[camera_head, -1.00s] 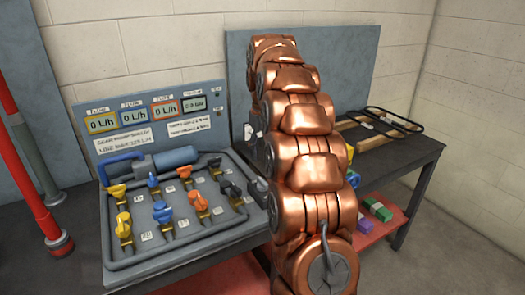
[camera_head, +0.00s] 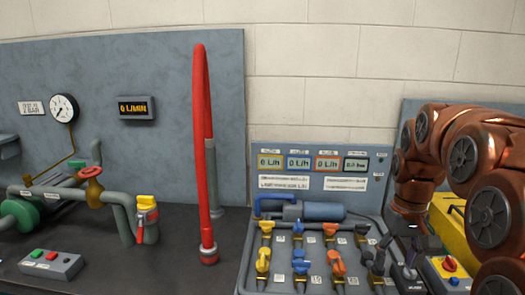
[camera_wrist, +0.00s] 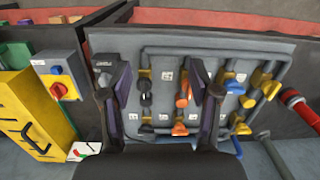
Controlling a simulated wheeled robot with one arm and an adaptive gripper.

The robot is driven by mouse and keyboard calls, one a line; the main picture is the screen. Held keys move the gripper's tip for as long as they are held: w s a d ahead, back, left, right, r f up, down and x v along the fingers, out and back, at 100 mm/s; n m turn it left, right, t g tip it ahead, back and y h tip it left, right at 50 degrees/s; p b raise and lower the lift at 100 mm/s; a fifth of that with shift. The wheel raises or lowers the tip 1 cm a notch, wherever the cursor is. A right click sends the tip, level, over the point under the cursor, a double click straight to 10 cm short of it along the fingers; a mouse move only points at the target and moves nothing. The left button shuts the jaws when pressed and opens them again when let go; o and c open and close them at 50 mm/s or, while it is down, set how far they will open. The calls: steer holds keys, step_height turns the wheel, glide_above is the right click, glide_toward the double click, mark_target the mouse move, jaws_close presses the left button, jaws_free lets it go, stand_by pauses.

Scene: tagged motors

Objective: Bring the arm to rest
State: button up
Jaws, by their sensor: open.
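My copper arm (camera_head: 436,150) is bent at the right edge of the head view, with its end pointing down over the valve panel. My gripper (camera_wrist: 160,72) is open in the wrist view, its two dark fingers spread over the valve panel (camera_wrist: 215,45). I see nothing held between them. Black and orange valve handles show between and beyond the fingers; I cannot tell the exact height above them. In the head view the gripper is small and dark, hard to separate from the black valves.
A yellow block (camera_head: 452,228) and a grey box with a red knob (camera_head: 450,265) are close to the arm. A red hose (camera_head: 204,150) rises left of the panel. Green pipework (camera_head: 22,217) and a button box (camera_head: 50,263) are further left.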

steer(key=s+a+f+p, duration=0.1)
steer(key=s+a, duration=0.2)
steer(key=s, duration=0.6)
steer(key=s+a+f+p, duration=0.1)
steer(key=s+a, duration=0.3)
steer(key=s, duration=0.4)
steer(key=s+a+f+g+p, duration=0.1)
steer(key=s+a+f+p, duration=0.1)
steer(key=s, duration=0.7)
steer(key=shift+s+a+f, duration=0.3)
steer(key=shift+a+f, duration=0.15)
steer(key=shift+a, duration=0.4)
